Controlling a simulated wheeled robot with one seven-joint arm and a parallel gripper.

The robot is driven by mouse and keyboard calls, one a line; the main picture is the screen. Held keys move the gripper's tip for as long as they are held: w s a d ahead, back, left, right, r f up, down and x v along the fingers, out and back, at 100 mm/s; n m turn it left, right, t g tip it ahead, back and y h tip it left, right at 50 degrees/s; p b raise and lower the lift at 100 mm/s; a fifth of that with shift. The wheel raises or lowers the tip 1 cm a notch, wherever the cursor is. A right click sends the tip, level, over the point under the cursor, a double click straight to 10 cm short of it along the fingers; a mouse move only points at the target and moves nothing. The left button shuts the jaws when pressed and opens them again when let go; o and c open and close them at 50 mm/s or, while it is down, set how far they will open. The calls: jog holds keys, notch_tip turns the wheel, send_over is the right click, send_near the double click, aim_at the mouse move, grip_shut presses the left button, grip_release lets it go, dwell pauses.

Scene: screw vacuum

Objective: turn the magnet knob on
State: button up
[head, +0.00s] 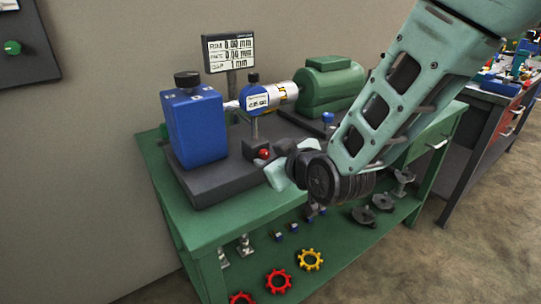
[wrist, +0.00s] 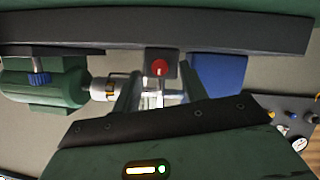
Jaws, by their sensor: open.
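The red magnet knob (head: 263,154) is on a small dark block at the front of the machine's dark base, below the blue dial gauge (head: 257,100). In the wrist view the red knob (wrist: 160,67) faces the camera, with a white mark on it. My gripper (head: 277,174) is in front of and just below the knob, partly hidden by my own wrist. In the wrist view my gripper (wrist: 158,80) is open and empty, its two fingers on either side of the knob in the picture. I cannot tell the remaining gap; no contact shows.
A blue block (head: 197,125) with a black top knob stands left on the dark base. A green motor (head: 330,82) stands right, joined by a silver shaft. A display (head: 229,53) stands behind. The green table's (head: 205,225) lower shelf holds red and yellow gears (head: 310,259).

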jog(key=shift+w+a+f, duration=0.2)
jog(key=shift+w+a, duration=0.05)
jog(key=shift+w, duration=0.3)
grip_shut()
